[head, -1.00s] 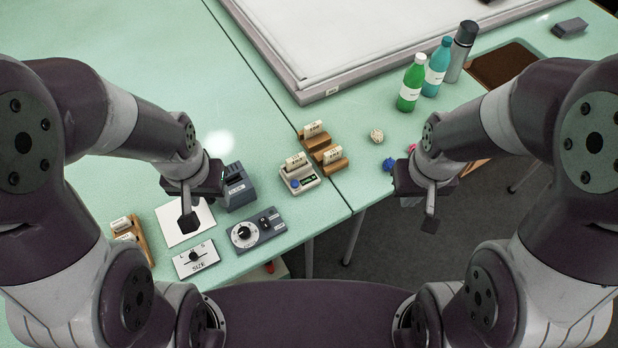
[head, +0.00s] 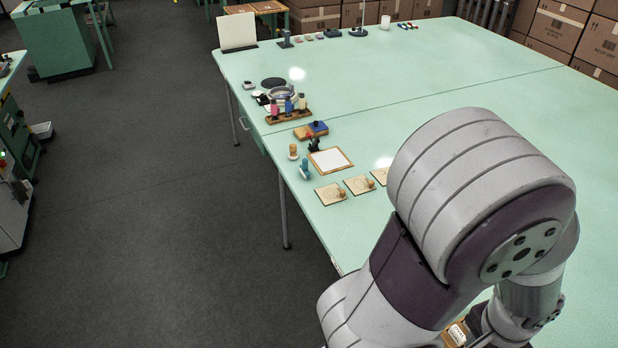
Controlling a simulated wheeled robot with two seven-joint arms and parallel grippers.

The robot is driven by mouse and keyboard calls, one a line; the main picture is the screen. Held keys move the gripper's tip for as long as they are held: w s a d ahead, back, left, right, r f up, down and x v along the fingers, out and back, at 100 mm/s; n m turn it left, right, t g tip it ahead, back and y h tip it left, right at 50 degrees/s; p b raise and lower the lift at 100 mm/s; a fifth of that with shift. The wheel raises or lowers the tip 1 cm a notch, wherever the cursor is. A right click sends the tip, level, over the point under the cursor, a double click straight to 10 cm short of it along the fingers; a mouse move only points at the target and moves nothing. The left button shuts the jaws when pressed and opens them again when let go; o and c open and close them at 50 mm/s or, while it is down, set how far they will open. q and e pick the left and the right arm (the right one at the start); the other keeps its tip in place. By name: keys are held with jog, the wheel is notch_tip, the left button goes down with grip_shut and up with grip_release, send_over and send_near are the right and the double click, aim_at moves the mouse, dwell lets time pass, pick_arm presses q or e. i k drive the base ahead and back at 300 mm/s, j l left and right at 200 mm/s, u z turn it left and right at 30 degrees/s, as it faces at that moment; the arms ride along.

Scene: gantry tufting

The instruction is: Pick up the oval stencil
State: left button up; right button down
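Several flat wooden plates with knobs lie in a row near the left edge of the green table. They look like stencils: a left plate (head: 331,194), a middle plate (head: 360,185) and a right plate (head: 380,176) partly hidden by my arm. Their outlines are too small to tell which is the oval stencil. My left arm fills the lower right of the head view. Only a dark part around its hand shows at the bottom edge, and its fingers cannot be made out. My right gripper is out of view.
A wooden card holder (head: 457,333) is at the bottom. The table's middle is clear. Dark floor lies left.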

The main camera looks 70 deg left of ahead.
aim_at(360, 184)
jog(key=j+u, duration=0.3)
jog(key=j, duration=0.15)
jog(key=j+u, duration=0.3)
jog(key=i+j+u, duration=0.15)
jog(key=j+u, duration=0.15)
jog(key=j, duration=0.2)
jog(key=i+j+u, duration=0.15)
jog(key=j+u, duration=0.15)
jog(key=i+j, duration=0.1)
jog(key=j, duration=0.2)
jog(key=i+j, duration=0.15)
jog(key=j, duration=0.2)
jog(key=i+j, duration=0.1)
jog(key=j, duration=0.2)
